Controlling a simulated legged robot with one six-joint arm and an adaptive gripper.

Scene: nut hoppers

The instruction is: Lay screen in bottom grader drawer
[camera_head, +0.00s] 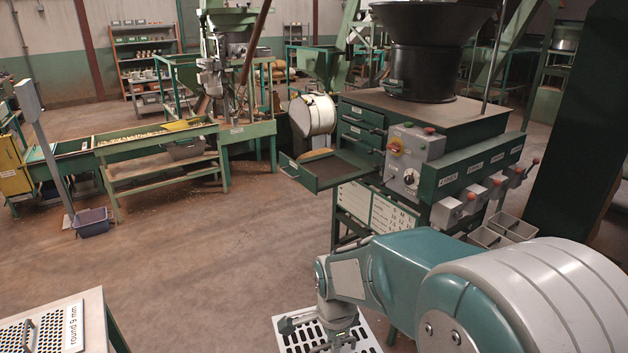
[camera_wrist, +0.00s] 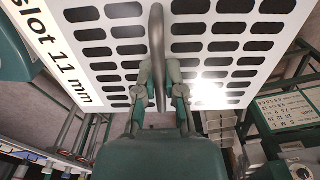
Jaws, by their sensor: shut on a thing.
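My gripper (camera_head: 318,326) is shut on the bar handle of a white slotted screen (camera_head: 368,338), low at the bottom of the head view. In the wrist view the fingers (camera_wrist: 160,92) grip the handle, and the screen (camera_wrist: 110,68) fills the top, marked "slot 11 mm". The green grader (camera_head: 400,105) stands behind, with a stack of drawers. Its bottom drawer (camera_head: 318,183) is pulled out to the left and looks empty. The screen is below and in front of that drawer, apart from it. The screen's lower part is cut off in the head view.
A second screen (camera_head: 70,325), marked "round 9 mm", lies on a bench at lower left. A control box (camera_head: 408,160) with knobs juts out right of the open drawer. Grey bins (camera_head: 513,226) sit below the levers at right. The floor (camera_head: 215,240) left of the grader is clear.

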